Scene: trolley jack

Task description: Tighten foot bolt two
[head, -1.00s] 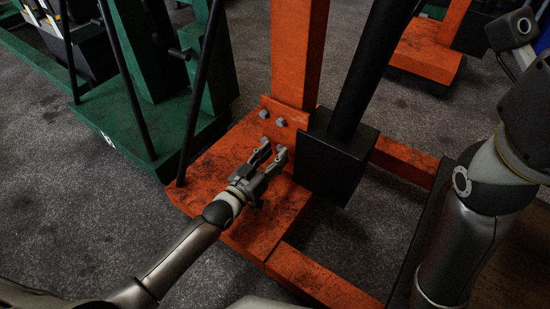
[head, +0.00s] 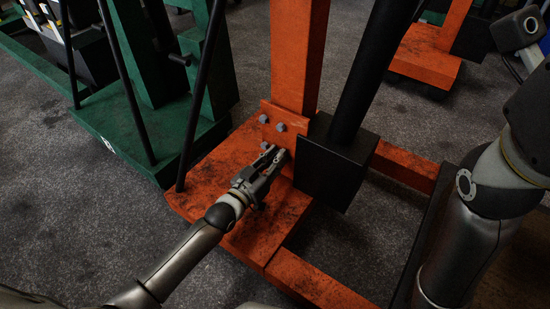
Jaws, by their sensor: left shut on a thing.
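The orange jack's foot plate (head: 305,122) stands upright at the base of the orange post (head: 298,55). Two grey hex bolt heads show on it, an upper left bolt (head: 264,118) and an upper right bolt (head: 281,127). My left gripper (head: 277,155) reaches the lower part of the plate, below these two bolts. Its fingers are closed on a foot bolt there, which the fingertips mostly hide. I cannot tell which number that bolt has. My right arm stands at the right edge; its gripper is out of view.
A black block with a slanted black cylinder (head: 352,95) stands just right of my left gripper. The orange base (head: 205,180) lies beneath it. A green jack (head: 150,125) stands to the left. Another orange jack (head: 425,62) stands behind. Grey floor is open at lower left.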

